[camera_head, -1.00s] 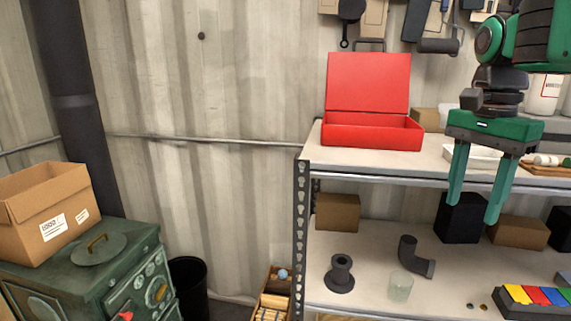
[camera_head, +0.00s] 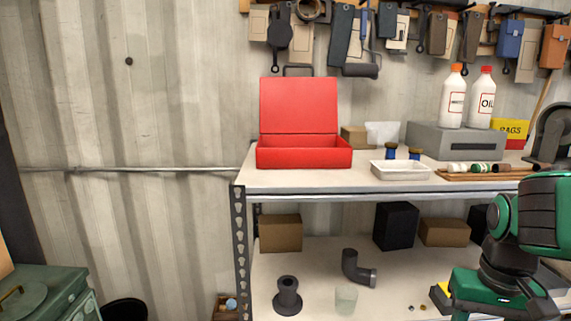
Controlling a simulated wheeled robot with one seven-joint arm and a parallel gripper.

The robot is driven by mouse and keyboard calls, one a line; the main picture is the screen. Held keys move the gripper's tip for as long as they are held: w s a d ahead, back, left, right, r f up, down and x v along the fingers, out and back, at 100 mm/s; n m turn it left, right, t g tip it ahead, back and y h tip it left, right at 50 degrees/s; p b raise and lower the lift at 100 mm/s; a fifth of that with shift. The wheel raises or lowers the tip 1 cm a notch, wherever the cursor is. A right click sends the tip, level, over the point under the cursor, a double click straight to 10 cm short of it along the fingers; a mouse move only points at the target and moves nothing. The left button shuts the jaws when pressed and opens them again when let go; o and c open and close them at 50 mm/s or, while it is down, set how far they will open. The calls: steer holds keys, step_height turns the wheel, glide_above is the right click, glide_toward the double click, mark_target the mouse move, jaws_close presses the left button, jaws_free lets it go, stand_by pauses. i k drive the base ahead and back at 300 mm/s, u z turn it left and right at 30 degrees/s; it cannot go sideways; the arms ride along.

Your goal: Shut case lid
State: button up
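The red case (camera_head: 303,158) stands on the top shelf (camera_head: 262,181) near its left end, against the wall. Its red lid (camera_head: 299,106) is raised upright at the back, so the case is open towards me. My gripper (camera_head: 490,314) is at the lower right, in front of the shelves, well below and to the right of the case. Its fingers run out of the bottom of the picture, so its opening does not show.
A white tray (camera_head: 400,170) stands right of the case, with a cardboard box (camera_head: 354,137) behind. Bottles (camera_head: 453,97) stand on a grey box (camera_head: 456,140) further right. Tools (camera_head: 279,32) hang above. The shelf's front left corner is bare.

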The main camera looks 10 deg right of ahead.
mark_target(288, 105)
steer(key=z, duration=1.7)
steer(key=i, duration=0.45)
steer(key=u, duration=1.35)
steer(key=i, duration=0.3)
steer(key=u, duration=0.1)
